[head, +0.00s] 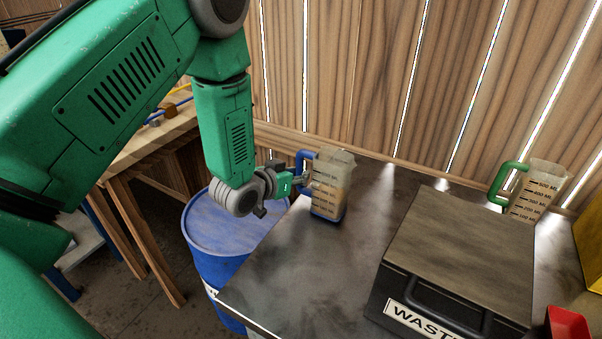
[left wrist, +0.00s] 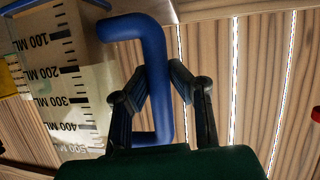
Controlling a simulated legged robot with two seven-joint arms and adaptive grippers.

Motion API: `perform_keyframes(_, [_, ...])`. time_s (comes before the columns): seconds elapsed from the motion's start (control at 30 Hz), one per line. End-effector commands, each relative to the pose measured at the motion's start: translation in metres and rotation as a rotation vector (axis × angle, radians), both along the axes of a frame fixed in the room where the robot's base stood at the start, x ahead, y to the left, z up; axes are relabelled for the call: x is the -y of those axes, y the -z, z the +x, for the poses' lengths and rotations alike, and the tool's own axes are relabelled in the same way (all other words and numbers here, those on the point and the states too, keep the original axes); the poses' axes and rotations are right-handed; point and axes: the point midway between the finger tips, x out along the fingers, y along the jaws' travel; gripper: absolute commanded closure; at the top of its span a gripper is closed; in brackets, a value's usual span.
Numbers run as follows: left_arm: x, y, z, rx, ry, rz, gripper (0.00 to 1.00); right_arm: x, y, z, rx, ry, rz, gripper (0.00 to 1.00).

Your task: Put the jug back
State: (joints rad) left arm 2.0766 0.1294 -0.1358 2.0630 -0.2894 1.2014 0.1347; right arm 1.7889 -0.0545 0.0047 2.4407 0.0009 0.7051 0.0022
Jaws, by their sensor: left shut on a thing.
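The jug with the blue handle (head: 328,188) is a clear measuring jug with a scale and some yellowish liquid low inside. It is upright at the far left edge of the dark table; I cannot tell whether its base touches the top. My left gripper (head: 300,184) is at its left side, shut on the blue handle (left wrist: 156,70), which passes between the fingers in the left wrist view. The jug's scale (left wrist: 62,80) shows there turned upside down. A second jug with a green handle (head: 535,190) stands at the table's far right. My right gripper is not in view.
A black waste box (head: 460,255) stands on the table (head: 300,265) at the front right. A red container (head: 568,322) and a yellow thing (head: 590,240) are at the right edge. A blue barrel (head: 222,265) stands left of the table, with a wooden bench (head: 140,150) behind. Wooden walls close the back.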

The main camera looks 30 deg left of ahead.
Motion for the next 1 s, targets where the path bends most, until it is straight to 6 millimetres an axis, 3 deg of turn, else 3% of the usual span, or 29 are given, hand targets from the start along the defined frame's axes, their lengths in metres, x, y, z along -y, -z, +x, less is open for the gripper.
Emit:
perform_keyframes(0.83, [0.0007,0.0086,0.0006,0.002,0.001,0.000,1.00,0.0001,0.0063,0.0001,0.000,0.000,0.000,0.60])
perform_keyframes(0.87, [0.0006,0.0082,0.0007,0.003,0.001,-0.001,0.79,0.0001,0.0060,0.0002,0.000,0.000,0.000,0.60])
perform_keyframes(0.9, [0.0007,0.0078,0.0007,0.003,0.001,-0.001,0.65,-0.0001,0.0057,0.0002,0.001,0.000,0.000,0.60])
perform_keyframes(1.0, [0.0008,0.0078,0.0006,0.002,0.001,0.000,0.61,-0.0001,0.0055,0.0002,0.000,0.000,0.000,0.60])
